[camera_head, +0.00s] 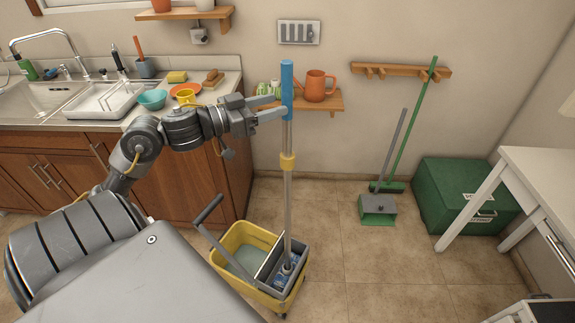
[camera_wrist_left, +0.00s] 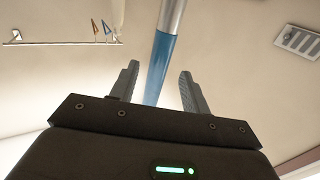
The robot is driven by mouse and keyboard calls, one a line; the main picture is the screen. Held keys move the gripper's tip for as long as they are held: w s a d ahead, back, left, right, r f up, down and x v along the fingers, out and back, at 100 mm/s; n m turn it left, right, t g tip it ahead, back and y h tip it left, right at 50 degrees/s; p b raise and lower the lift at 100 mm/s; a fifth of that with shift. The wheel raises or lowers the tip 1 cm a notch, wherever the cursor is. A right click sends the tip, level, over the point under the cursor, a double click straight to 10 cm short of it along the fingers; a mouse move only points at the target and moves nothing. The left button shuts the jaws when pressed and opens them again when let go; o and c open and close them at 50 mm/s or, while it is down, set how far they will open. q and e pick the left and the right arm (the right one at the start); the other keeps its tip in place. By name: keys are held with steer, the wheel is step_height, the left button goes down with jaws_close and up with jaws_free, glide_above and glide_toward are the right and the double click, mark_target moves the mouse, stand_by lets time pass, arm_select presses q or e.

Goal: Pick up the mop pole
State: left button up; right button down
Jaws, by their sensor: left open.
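The mop pole (camera_head: 288,190) stands nearly upright in a yellow mop bucket (camera_head: 244,236). It has a blue grip at the top and a yellow collar lower down. My left gripper (camera_head: 281,106) is at the height of the blue grip, with its fingers pointing at it. In the left wrist view the pole's blue grip (camera_wrist_left: 160,65) shows between the two open fingers (camera_wrist_left: 160,85). I cannot tell whether the fingers touch it. The mop's lower end is in the bucket's grey wringer (camera_head: 290,275). My right gripper is not in view.
A shelf (camera_head: 335,102) with an orange watering can (camera_head: 318,86) is behind the pole. The counter with sink is at left. A green broom (camera_head: 412,125), dustpan (camera_head: 378,207) and green box (camera_head: 465,195) stand at right. The floor (camera_head: 350,250) right of the bucket is clear.

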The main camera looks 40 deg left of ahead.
arm_select(q)
steer(key=p+x, duration=0.1)
steer(key=x, duration=0.3)
steer(key=shift+w+d, duration=0.25)
steer(key=shift+w, duration=0.1)
steer(key=shift+s, duration=0.1)
steer(key=shift+c, duration=0.8)
jaws_close()
